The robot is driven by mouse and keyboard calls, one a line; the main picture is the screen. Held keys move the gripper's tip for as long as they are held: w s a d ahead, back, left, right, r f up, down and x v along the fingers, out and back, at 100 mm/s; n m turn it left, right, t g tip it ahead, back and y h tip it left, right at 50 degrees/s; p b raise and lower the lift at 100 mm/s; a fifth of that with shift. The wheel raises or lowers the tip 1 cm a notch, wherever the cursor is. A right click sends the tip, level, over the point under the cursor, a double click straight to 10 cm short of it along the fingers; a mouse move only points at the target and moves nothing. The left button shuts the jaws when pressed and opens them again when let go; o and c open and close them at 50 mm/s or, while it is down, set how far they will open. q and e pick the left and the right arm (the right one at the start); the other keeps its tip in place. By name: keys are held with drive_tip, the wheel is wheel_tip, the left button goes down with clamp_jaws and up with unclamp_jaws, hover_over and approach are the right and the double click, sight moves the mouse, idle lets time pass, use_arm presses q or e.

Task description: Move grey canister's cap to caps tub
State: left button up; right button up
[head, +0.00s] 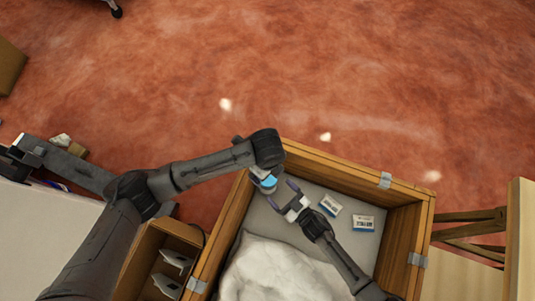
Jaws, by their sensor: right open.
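A small round blue piece (268,182) shows over the crate's upper left corner, just under the end of my left arm. It may be the cap, with a whitish-grey part beside it; I cannot tell its canister clearly. My left gripper is mostly hidden beneath my left forearm, so its jaws cannot be read. My right gripper (281,193) reaches in from the lower right. It is open, with its fingertips close to the blue piece and no clear contact. I cannot make out a caps tub.
A wooden crate (335,170) with metal corner brackets surrounds the work. Inside lie a white crumpled bag (280,270) and two small labelled boxes (330,205) (363,222). A brown box (143,262) holding white items stands left of the crate. A wooden table (520,240) stands at right.

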sight(270, 181)
drive_tip(key=x, duration=0.7)
drive_tip(key=shift+d+f, duration=0.1)
drive_tip(key=shift+c, duration=0.4)
use_arm(q)
drive_tip(key=shift+o, duration=0.2)
use_arm(e)
drive_tip(key=c, duration=1)
drive_tip(key=shift+o, duration=0.2)
use_arm(q)
drive_tip(key=f+n, duration=0.1)
drive_tip(key=f, duration=0.1)
drive_tip(key=f+n, duration=0.1)
drive_tip(key=f, duration=0.2)
drive_tip(key=f+n, duration=0.2)
drive_tip(key=shift+s+d+f, duration=0.15)
drive_tip(key=shift+d+f, duration=0.2)
drive_tip(key=shift+f, duration=0.05)
